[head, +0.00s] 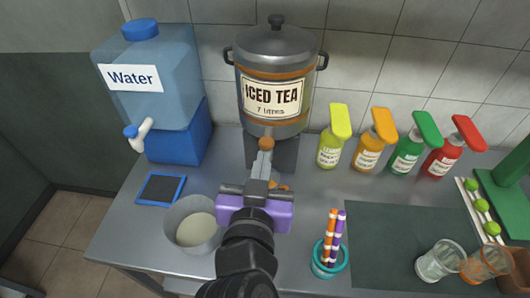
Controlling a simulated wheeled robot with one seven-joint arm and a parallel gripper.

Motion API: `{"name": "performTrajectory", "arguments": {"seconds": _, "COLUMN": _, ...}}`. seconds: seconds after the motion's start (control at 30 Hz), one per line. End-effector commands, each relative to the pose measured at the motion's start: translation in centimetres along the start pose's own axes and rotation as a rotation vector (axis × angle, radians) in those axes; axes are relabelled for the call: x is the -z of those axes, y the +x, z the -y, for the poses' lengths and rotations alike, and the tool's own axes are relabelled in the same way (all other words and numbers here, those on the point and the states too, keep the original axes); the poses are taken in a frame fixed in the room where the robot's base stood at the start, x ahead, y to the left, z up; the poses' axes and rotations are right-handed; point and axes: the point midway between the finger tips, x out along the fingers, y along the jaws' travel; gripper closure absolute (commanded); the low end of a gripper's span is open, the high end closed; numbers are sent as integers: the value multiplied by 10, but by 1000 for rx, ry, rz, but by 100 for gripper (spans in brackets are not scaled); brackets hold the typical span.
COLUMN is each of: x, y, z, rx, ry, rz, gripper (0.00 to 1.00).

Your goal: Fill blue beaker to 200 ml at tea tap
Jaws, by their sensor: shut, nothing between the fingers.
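The iced tea urn (275,65), labelled "ICED TEA 7 litres", stands on a dark stand at the back of the counter. An orange-brown knob (266,143) shows at its lower front, apparently the tea tap. My gripper (263,163), with a purple body, is shut and empty in front of the urn. Its fingertips appear at or just below the knob; contact cannot be told. My gripper and arm hide the area under the tap. An orange piece shows just right of the fingers. I cannot make out a blue beaker; it may be hidden behind my arm.
A water tank (130,78) with a tap stands left. A grey bin (193,226) is left of my arm. A teal holder (329,260) with striped sticks, several pump bottles (368,153), and clear (438,262) and orange (486,263) glasses stand right. The dark mat's middle is clear.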

Motion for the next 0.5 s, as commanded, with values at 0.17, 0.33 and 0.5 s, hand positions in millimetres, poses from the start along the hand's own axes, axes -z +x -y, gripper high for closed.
{"name": "performTrajectory", "arguments": {"seconds": 0.17, "x": 0, "y": -19, "z": 0, "rx": 1, "ry": 0, "rz": -1, "gripper": 100}}
{"name": "performTrajectory", "arguments": {"seconds": 0.33, "x": 1, "y": -24, "z": 0, "rx": 0, "ry": 0, "rz": -2, "gripper": 100}}
{"name": "performTrajectory", "arguments": {"seconds": 0.5, "x": 2, "y": -24, "z": 0, "rx": 0, "ry": 0, "rz": -2, "gripper": 100}}
